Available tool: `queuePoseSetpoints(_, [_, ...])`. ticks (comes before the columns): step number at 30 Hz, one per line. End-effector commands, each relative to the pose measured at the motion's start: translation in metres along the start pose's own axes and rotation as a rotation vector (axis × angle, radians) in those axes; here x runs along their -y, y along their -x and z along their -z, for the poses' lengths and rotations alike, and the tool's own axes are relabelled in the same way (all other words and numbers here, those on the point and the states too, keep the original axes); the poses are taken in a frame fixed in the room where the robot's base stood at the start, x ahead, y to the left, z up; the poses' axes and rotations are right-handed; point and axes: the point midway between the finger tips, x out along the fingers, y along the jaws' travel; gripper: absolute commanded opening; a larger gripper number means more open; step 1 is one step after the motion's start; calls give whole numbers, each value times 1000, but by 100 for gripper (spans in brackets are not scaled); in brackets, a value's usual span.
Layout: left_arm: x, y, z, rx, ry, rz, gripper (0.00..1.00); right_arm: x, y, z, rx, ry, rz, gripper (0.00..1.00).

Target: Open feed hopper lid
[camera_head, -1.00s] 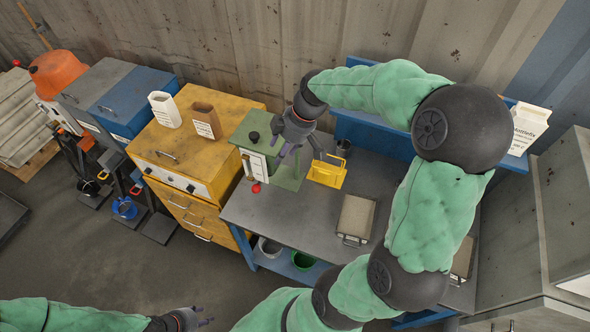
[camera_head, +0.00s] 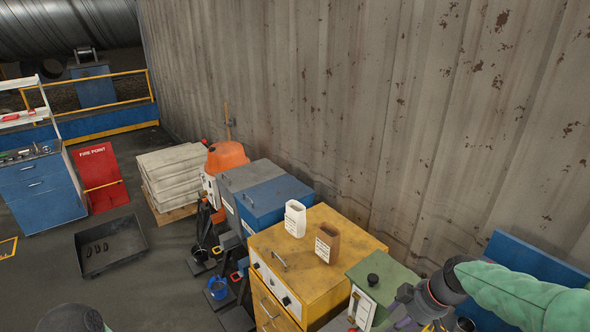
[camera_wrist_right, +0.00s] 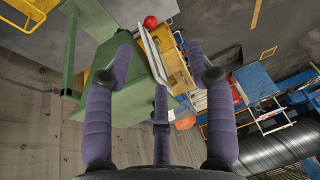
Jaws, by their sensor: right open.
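No label I can read names the feed hopper. A green box (camera_head: 377,278) with a black knob (camera_head: 373,280) on its flat top stands at the lower right of the head view. A grey box (camera_head: 243,177) and a blue box (camera_head: 270,192), both with flat tops, stand further left. All these tops look shut. My right gripper (camera_head: 404,312) is just right of the green box, partly cut off below. In the wrist view its purple fingers (camera_wrist_right: 160,68) are spread and empty, with the green box (camera_wrist_right: 122,112) behind them. My left gripper is out of view.
An orange hopper-like vessel (camera_head: 226,156) and stacked sacks (camera_head: 172,174) are further left. A corrugated wall (camera_head: 330,100) runs behind.

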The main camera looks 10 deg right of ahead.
Motion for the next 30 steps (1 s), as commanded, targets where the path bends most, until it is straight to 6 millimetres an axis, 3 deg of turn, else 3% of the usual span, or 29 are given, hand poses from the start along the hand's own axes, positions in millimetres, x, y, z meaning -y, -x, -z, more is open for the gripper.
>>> queuePoseSetpoints(5, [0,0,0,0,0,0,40,3,-32,0,16,-55,20,55])
queuePoseSetpoints(14, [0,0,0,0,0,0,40,21,-126,-6,60,-240,53,55])
queuePoseSetpoints(23, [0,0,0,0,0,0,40,71,-228,-29,120,-460,83,55])
queuePoseSetpoints(30, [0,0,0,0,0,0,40,127,-293,-58,172,-638,100,55])
